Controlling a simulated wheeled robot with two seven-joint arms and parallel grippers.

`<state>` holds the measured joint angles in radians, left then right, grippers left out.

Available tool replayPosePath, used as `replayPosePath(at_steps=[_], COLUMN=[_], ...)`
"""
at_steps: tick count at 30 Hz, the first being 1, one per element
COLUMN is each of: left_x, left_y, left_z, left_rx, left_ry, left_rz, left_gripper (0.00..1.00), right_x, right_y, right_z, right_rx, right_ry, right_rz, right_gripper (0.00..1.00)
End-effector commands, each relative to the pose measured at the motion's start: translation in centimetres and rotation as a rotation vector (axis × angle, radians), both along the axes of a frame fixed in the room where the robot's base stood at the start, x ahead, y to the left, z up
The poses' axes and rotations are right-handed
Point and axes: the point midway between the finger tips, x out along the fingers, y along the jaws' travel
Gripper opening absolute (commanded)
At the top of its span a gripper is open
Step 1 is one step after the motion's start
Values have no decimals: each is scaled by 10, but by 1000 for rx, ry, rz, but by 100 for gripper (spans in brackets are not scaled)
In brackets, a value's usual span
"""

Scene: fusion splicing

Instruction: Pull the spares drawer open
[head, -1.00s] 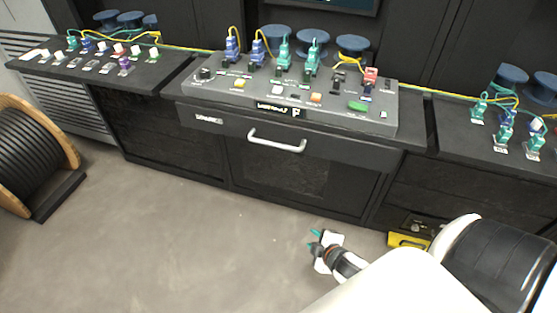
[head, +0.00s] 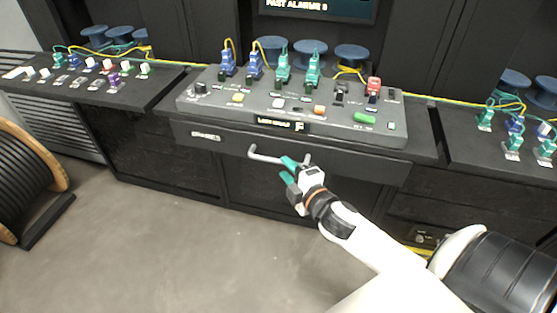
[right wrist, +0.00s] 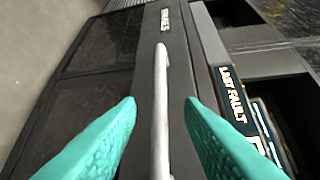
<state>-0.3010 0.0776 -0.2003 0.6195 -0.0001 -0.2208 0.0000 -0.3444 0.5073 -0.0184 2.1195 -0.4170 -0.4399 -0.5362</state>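The spares drawer (head: 225,143) is a wide dark front under the control console, with a small label at its left end. Its silver bar handle (head: 266,157) runs across the middle and looks partly hidden by my right gripper. My right gripper (head: 290,170) has teal fingers and is at the right part of the handle. In the right wrist view the handle (right wrist: 161,100) passes between the two separated fingertips (right wrist: 160,105), with a gap on each side. The drawer front looks flush with the cabinet. My left gripper is not in view.
The console (head: 290,107) above the drawer carries blue and teal connectors, buttons and switches. Side benches stand at left (head: 100,85) and right (head: 480,140). A cable reel (head: 25,165) stands on the floor at the left. The floor before the drawer is clear.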

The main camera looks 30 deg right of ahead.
Motion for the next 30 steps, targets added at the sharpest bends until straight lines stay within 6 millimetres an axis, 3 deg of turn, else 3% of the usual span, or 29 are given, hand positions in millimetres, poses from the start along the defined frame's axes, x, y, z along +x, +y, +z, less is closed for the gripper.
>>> replayPosePath(at_steps=[3,9,21,27,30], left_x=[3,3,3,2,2], left_y=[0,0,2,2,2], left_z=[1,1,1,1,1], left_rx=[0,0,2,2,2], left_ry=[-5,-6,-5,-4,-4], left_rz=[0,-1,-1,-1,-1], left_gripper=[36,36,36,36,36], right_x=[21,43,49,49,49], right_y=[-2,-3,-3,-3,-3], right_z=[-2,-7,-8,-8,-8], right_rx=[-1,1,1,1,1], right_ry=[-2,0,1,1,2], right_rz=[0,0,1,1,0], right_gripper=[34,34,34,2,0])
